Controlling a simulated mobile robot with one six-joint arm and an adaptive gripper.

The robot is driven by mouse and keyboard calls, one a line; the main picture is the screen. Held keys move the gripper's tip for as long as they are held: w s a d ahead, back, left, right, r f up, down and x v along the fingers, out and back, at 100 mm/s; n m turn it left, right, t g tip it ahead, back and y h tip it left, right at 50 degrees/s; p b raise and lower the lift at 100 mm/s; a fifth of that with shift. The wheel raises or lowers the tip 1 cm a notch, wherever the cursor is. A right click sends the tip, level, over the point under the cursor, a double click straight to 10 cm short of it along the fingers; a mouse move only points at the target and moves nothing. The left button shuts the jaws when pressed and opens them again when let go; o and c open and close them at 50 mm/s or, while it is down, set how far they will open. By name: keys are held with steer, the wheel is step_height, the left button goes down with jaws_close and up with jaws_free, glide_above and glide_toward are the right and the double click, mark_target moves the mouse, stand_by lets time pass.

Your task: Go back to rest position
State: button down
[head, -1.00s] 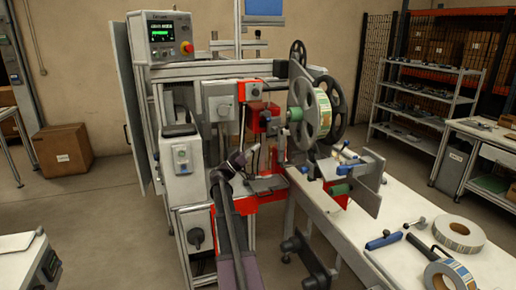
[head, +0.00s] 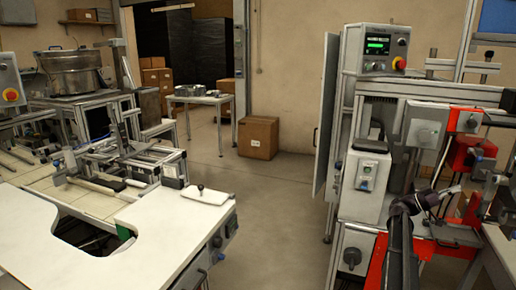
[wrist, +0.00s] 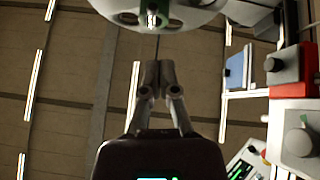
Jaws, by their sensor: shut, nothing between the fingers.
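My gripper shows in the wrist view (wrist: 152,78), with its two grey fingers together and nothing between them. The wrist view looks up past it at a ceiling with long light strips. In the head view my dark arm (head: 402,235) rises from the bottom edge at the right, in front of the labelling machine (head: 365,185). I cannot make out the fingers there. No tape reel is clearly visible in the head view now.
A white worktable (head: 75,245) with a cut-out stands at the left. A cardboard box (head: 258,138) is on the floor at the back. Open floor lies between table and machine. In the wrist view machine parts (wrist: 295,120) are close at the right.

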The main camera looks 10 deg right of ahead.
steer(key=w+a+f+n+t+y+p, duration=0.15)
steer(key=a+f+n+t+y, duration=0.3)
steer(key=a, duration=0.55)
steer(key=w+a+f+n+t+y+p, duration=0.1)
steer(key=a+f+n+t+y+p, duration=0.1)
steer(key=a+f+n+t, duration=0.45)
steer(key=w+a+f+n+t+y+p, duration=0.1)
steer(key=a+f+n+t+y+p, duration=0.15)
steer(key=a+f, duration=0.7)
steer(key=s+a+n+t+y+p, duration=0.1)
steer(key=a+n+y, duration=0.4)
steer(key=a, duration=1.2)
steer(key=s+a+n+t+y+p, duration=0.1)
steer(key=s+a+n+y, duration=0.2)
steer(key=a, duration=1.5)
steer(key=n+y, duration=0.2)
steer(key=y, duration=0.1)
steer(key=shift+s+a+f+p, duration=0.2)
steer(key=shift+s+f+p, duration=0.05)
steer(key=shift+s+p, duration=0.1)
